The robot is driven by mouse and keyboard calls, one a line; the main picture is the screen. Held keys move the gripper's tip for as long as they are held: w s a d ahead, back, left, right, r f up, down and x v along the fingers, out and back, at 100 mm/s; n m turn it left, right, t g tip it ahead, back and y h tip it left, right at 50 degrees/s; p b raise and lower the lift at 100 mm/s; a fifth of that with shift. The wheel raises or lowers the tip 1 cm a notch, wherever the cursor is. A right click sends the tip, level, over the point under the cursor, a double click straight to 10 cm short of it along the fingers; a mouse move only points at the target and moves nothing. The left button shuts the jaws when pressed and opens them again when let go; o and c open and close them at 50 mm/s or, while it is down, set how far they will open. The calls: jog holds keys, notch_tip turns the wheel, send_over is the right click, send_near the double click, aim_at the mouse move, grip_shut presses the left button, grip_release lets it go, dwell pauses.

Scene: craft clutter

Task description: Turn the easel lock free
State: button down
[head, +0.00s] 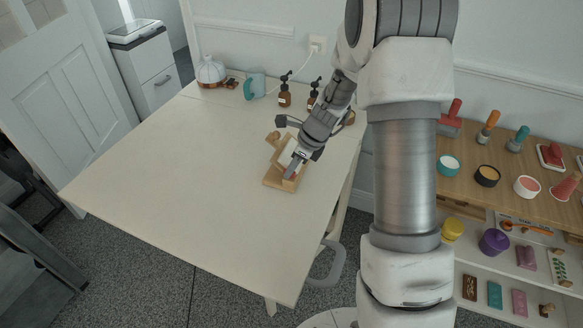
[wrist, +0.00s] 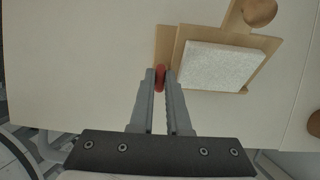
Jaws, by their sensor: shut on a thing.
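The small wooden easel (head: 275,183) stands on the cream table towards its right side, and it holds a pale panel. In the wrist view the easel (wrist: 165,45) shows from above with its speckled white panel (wrist: 216,66) and a round wooden knob (wrist: 260,12). A red lock piece (wrist: 160,78) sits at the easel's left edge. My gripper (wrist: 160,74) is shut on this red lock, one finger on each side of it. In the head view my gripper (head: 292,170) comes down over the easel's front and hides part of it.
Brown pump bottles (head: 285,95), a teal mug-like thing (head: 255,86) and a white rounded pot (head: 211,71) stand at the table's back. A shelf of craft tools (head: 500,165) is at right. The table's left and front (head: 180,190) are clear.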

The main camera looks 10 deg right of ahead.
jog(key=shift+n, duration=0.4)
jog(key=n+g+p, duration=0.1)
jog(key=n, duration=0.1)
jog(key=n+g+p, duration=0.1)
jog(key=n+p, duration=0.1)
jog(key=shift+w+r+n+y, duration=0.1)
jog(key=shift+w+n+y, duration=0.1)
jog(key=shift+n+y, duration=0.2)
jog(key=n+g+p, duration=0.1)
jog(key=n+g, duration=0.1)
jog(key=n, duration=0.3)
jog(key=shift+w+p, duration=0.15)
jog(key=shift+p, duration=0.15)
jog(key=n+g+h, duration=0.1)
jog(key=n, duration=0.3)
jog(key=shift+w+p, duration=0.1)
jog(key=shift+p, duration=0.2)
jog(key=shift+a+n+g+h, duration=0.1)
jog(key=shift+n+g+h, duration=0.45)
jog(key=shift+n, duration=1.05)
jog(key=c, duration=1.2)
grip_release()
jog(key=shift+o, duration=0.2)
